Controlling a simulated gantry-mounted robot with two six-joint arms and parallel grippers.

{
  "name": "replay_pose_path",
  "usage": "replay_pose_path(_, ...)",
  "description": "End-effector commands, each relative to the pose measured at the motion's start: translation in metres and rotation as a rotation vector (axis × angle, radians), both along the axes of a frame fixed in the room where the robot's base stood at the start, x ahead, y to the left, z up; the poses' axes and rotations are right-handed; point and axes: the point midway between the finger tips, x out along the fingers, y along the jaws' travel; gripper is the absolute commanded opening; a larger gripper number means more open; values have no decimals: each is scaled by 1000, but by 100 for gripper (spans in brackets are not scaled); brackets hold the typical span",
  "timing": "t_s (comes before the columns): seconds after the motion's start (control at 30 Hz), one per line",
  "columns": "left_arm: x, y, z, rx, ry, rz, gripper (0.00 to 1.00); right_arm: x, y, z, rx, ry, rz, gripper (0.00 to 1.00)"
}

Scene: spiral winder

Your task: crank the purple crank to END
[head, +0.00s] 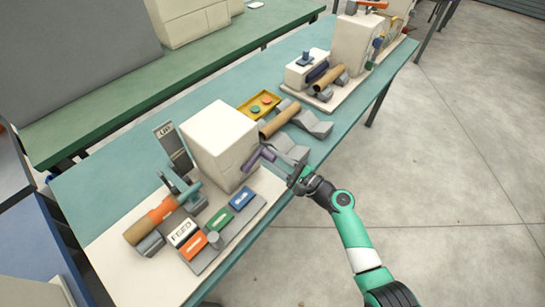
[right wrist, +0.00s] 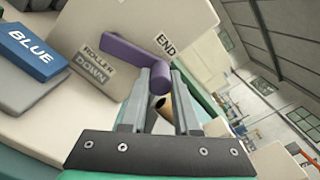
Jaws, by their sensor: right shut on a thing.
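The purple crank (head: 258,157) is on the side of the white box-shaped winder (head: 220,140) on the near part of the bench. In the right wrist view the purple crank arm (right wrist: 125,52) reaches right to its knob, just below the END label (right wrist: 165,43). My right gripper (head: 294,176) is at the outer end of the crank. In the right wrist view its two fingers (right wrist: 160,85) are shut on the purple crank's knob, which they partly hide. My left gripper is not in view.
A ROLLER DOWN label (right wrist: 94,66) is on the winder's face. Blue (head: 241,198), green (head: 217,222) and orange (head: 193,245) blocks lie in front. A brown tube on grey supports (head: 279,119) and a yellow tray (head: 246,107) stand behind. Open floor lies right of the bench.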

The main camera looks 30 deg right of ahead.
Motion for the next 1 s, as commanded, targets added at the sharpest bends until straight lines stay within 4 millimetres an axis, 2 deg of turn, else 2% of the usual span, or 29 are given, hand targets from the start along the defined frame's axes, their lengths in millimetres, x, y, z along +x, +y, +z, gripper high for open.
replay_pose_path(0.17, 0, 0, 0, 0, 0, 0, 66, 0, 0, 1, -1, -1, 1, 0)
replay_pose_path(0.2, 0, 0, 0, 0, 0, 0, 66, 0, 0, 1, -1, -1, 1, 33)
replay_pose_path(0.33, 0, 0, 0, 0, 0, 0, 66, 0, 0, 0, -2, -1, 1, 57)
replay_pose_path(0.37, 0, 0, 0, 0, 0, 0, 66, 0, 0, 0, -2, -1, 1, 60)
replay_pose_path(0.63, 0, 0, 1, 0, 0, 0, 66, -1, 0, 0, -2, -1, 0, 60)
replay_pose_path(0.73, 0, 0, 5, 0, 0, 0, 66, -6, -3, 1, -2, 0, -1, 60)
replay_pose_path(0.87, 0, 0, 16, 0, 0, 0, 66, -28, -12, 4, -1, 1, -3, 60)
replay_pose_path(1.0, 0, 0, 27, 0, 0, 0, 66, -60, -25, 4, -1, 1, -4, 60)
